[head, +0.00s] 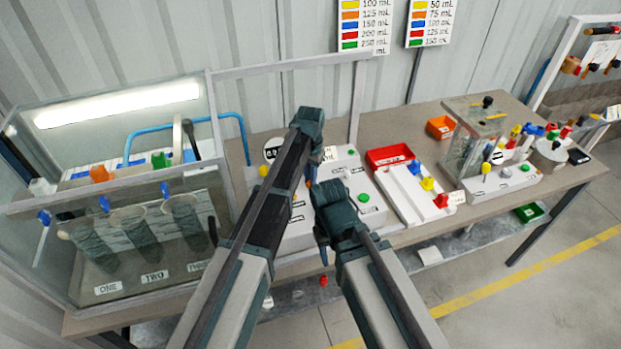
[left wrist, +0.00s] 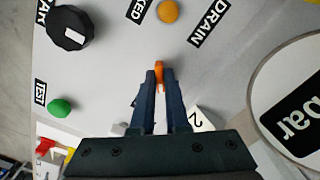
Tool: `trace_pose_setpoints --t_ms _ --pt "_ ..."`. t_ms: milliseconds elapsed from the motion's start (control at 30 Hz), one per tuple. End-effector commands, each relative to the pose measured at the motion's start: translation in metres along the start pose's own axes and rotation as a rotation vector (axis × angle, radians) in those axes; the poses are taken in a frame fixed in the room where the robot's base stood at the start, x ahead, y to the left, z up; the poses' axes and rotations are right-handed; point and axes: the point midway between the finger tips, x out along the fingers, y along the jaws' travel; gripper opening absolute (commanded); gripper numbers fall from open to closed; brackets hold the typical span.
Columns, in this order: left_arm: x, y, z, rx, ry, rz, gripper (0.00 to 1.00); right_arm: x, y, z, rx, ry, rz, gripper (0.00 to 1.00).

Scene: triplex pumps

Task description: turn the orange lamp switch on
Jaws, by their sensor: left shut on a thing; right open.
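The orange lamp switch (left wrist: 158,68) is a small orange lever on a light grey panel (left wrist: 110,65) in the left wrist view. My left gripper (left wrist: 160,80) is shut on it, with its dark fingertips on either side of the lever. In the head view, my left gripper (head: 308,160) reaches down over the grey pump panels at the middle of the bench, and its arm hides much of them. My right gripper (head: 322,250) is open and empty, lower and in front of the bench. The lever's exact tilt is hard to tell.
Near the switch are an amber dome (left wrist: 168,11), a black knob (left wrist: 70,28), a green button (left wrist: 60,108) and a round "bar" gauge (left wrist: 300,105). A glass tank (head: 130,240) stands left; a red tray (head: 390,156) and a clear box (head: 470,140) stand right.

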Motion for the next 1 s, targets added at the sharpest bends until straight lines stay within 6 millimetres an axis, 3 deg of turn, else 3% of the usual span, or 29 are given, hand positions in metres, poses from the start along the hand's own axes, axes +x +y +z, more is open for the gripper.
trace_pose_setpoints --t_ms 333,867,900,1000 --pt "0.0001 0.0001 0.0001 0.12 0.0 0.0 0.0 0.0001 0.0 0.0 0.0 0.0 0.0 0.5" --pt "0.0 0.0001 0.0001 0.14 0.0 0.0 0.0 0.0 0.0 0.0 0.0 0.0 0.0 0.5" --pt "0.0 0.0001 0.0001 0.14 0.0 0.0 0.18 0.0 0.0 0.0 0.0 0.0 0.0 0.5" --pt "0.0 0.0001 0.0001 0.14 0.0 0.0 0.36 0.0 0.0 0.0 0.0 0.0 0.0 0.5"
